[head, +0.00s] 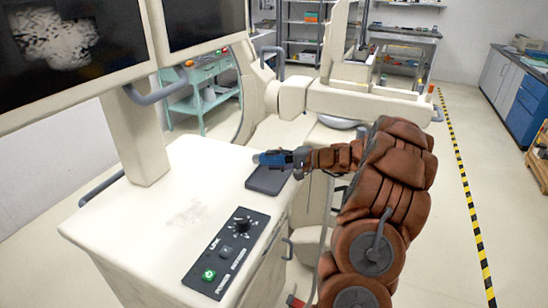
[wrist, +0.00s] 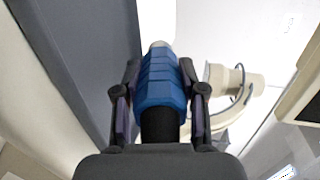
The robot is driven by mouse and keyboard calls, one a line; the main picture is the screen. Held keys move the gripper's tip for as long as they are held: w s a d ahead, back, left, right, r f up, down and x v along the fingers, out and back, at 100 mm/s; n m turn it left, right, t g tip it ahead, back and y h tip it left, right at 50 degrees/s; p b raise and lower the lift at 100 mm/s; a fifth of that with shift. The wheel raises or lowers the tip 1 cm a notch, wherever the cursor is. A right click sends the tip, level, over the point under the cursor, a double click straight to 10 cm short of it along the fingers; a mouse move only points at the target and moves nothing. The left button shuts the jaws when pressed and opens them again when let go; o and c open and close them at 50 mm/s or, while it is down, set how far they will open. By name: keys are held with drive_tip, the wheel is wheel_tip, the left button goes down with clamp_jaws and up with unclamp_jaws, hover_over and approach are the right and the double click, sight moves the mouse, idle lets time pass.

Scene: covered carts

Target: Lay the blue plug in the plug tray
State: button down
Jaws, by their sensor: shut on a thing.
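The blue plug (head: 271,158) is held between the fingers of my gripper (head: 297,160), over the far right edge of the white cart top. In the wrist view the plug (wrist: 160,80) has a ribbed blue body, a pale tip pointing away and a black rear end. The two fingers of my gripper (wrist: 160,92) press on its sides. A flat dark grey tray (head: 266,183), which looks like the plug tray, lies on the cart just below the plug. Its grey surface (wrist: 85,50) fills the upper left of the wrist view. The gap between plug and tray is hard to judge.
The white cart top (head: 165,225) is mostly clear. A black control panel (head: 226,252) with a knob and green button sits at its front. A monitor post (head: 133,130) stands at the back left. A white machine arm (head: 345,100) is behind my gripper.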

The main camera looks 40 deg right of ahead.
drive_tip(key=shift+f, duration=0.2)
idle(0.5)
drive_tip(key=c, duration=0.6)
unclamp_jaws()
drive_tip(key=shift+s, duration=0.1)
drive_tip(key=v, duration=1.2)
drive_tip(key=shift+a, duration=0.1)
